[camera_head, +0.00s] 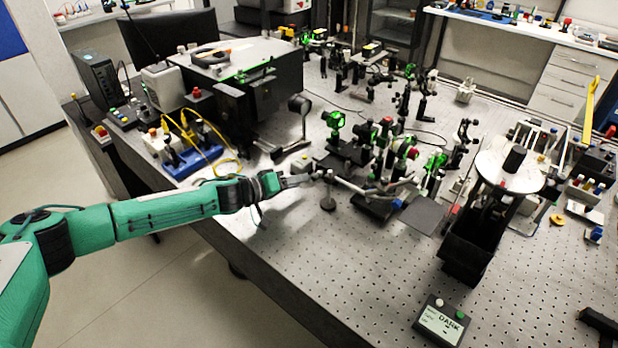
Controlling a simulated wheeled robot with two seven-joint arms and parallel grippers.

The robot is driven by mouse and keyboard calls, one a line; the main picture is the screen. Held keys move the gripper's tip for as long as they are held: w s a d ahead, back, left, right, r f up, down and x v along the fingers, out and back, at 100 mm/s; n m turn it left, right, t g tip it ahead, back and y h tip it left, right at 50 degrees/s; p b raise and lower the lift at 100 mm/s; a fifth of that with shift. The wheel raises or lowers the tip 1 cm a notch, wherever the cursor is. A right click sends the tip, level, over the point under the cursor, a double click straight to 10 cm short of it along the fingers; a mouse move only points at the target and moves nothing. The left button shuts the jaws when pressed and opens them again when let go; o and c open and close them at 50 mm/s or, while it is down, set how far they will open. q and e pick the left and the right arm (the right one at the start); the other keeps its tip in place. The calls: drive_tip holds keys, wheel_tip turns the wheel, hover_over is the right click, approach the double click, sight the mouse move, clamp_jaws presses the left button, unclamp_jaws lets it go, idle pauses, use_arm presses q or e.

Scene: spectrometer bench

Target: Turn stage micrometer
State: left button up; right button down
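My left arm reaches in from the left over the perforated optical table (330,270). My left gripper (312,178) is low over the table, with its fingers pointing right toward a dark stage assembly (345,158) that carries green-ringed optics mounts. The fingertips are at or very near small metal parts at the front of this assembly. I cannot tell whether they touch, or whether the fingers are open or shut. The micrometer itself is too small to make out for certain among these parts. A short post (328,200) stands just below the fingertips. My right gripper is not in view.
Several optics mounts crowd the table right of and behind the gripper. A large dark box (255,85) and a blue unit with yellow cables (188,158) stand behind the arm. A tall cylinder stand (509,172) and a small display box (441,321) are at right. The front table is mostly clear.

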sight(312, 178)
use_arm(q)
drive_tip(key=x, duration=0.3)
drive_tip(key=shift+w+d, duration=0.1)
drive_tip(key=shift+d, duration=0.1)
drive_tip(key=shift+w+d+f, duration=0.2)
drive_tip(key=shift+w+d, duration=0.1)
drive_tip(key=shift+d, duration=0.05)
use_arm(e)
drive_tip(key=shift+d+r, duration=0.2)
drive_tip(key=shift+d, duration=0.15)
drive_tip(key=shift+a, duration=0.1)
